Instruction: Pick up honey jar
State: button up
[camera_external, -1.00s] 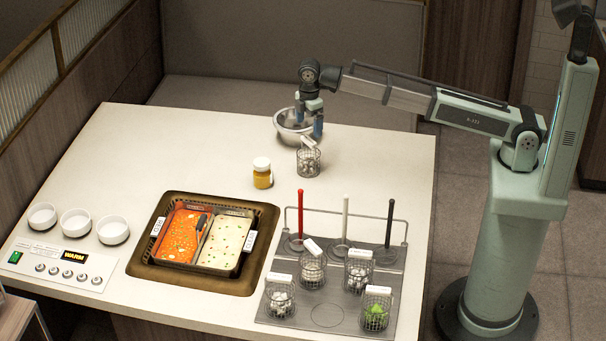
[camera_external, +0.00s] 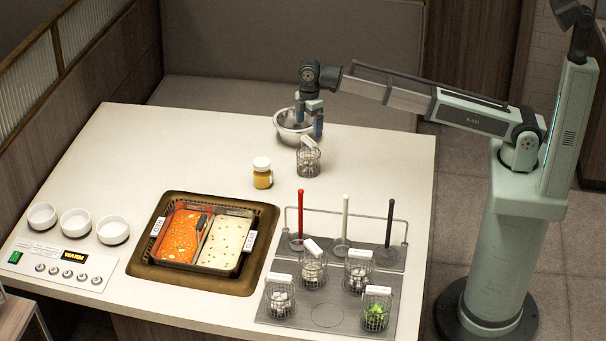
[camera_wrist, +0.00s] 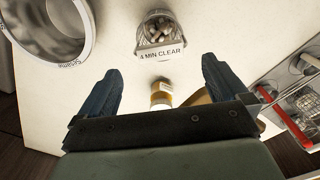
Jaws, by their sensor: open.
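The honey jar (camera_external: 262,174) is a small amber jar with a white lid, upright on the white counter behind the sunken pot. It also shows in the wrist view (camera_wrist: 161,94), between my fingers but farther off, its lower part hidden by my gripper body. My gripper (camera_external: 309,118) is open and empty, with blue fingers, above the counter by the metal bowl. In the wrist view my gripper (camera_wrist: 160,80) has its two fingers wide apart. The jar is in front of and to the left of my gripper, apart from it.
A metal bowl (camera_external: 293,124) and a wire basket (camera_external: 308,162) labelled "4 MIN CLEAR" stand close to my gripper. A divided pot (camera_external: 243,240) is sunk in the counter. Several baskets and three upright-handled tools crowd a grey tray (camera_external: 325,318). Three white bowls (camera_external: 75,223) stand left.

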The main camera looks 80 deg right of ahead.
dwell(0.3)
jog(key=a, duration=0.3)
jog(key=n, duration=1.1)
send_near(263, 162)
jog(key=shift+m, duration=0.3)
notch_tip(263, 162, down, 12)
jog(key=shift+f, duration=0.1)
jog(key=c, duration=1.3)
